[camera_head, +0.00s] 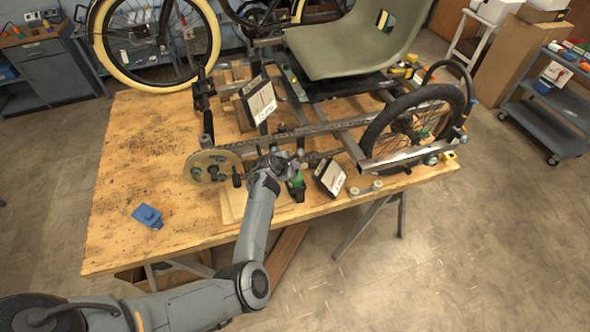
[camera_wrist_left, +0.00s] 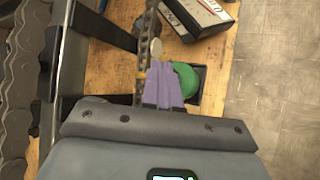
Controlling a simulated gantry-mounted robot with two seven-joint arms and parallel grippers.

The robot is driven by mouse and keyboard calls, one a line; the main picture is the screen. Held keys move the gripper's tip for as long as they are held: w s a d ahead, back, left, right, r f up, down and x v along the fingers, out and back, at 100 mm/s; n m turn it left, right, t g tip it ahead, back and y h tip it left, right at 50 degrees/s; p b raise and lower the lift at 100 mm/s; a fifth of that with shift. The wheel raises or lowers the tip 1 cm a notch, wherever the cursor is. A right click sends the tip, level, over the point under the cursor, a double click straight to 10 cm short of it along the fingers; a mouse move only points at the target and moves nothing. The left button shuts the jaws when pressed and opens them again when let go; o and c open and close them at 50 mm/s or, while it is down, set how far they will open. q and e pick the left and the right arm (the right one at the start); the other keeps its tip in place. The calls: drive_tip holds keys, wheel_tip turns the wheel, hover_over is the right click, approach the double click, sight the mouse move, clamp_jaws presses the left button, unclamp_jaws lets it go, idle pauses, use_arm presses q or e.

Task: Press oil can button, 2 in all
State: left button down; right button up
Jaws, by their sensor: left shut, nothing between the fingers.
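My left gripper (camera_head: 293,166) reaches in from the bottom left to the trike frame at the table's front edge. In the left wrist view its purple fingers (camera_wrist_left: 163,86) are shut together with nothing between them. A green, round-topped item with a dark part below, which looks like the oil can (camera_wrist_left: 187,78), is just right of the fingertips, partly hidden by them. It also shows in the head view (camera_head: 297,182), below the gripper. I cannot tell whether the fingers touch it. No button can be made out. My right gripper is not in view.
The trike frame, with its chain (camera_head: 310,128), chainring (camera_head: 212,167), seat (camera_head: 352,45) and wheel (camera_head: 367,138), takes up the wooden table's (camera_head: 120,190) right side. A small box (camera_head: 330,178) stands right of the green item. A blue object (camera_head: 147,216) lies at left, with clear room around it.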

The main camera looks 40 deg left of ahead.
use_arm(q)
drive_tip(key=shift+f, duration=0.5)
drive_tip(key=shift+r, duration=0.2)
idle(0.4)
drive_tip(key=shift+r, duration=0.15)
drive_tip(key=shift+r+p, duration=0.8)
drive_tip(key=shift+p, duration=0.1)
drive_tip(key=shift+r, duration=0.1)
drive_tip(key=shift+r, duration=0.1)
wheel_tip(320, 180, up, 5)
drive_tip(key=p, duration=0.5)
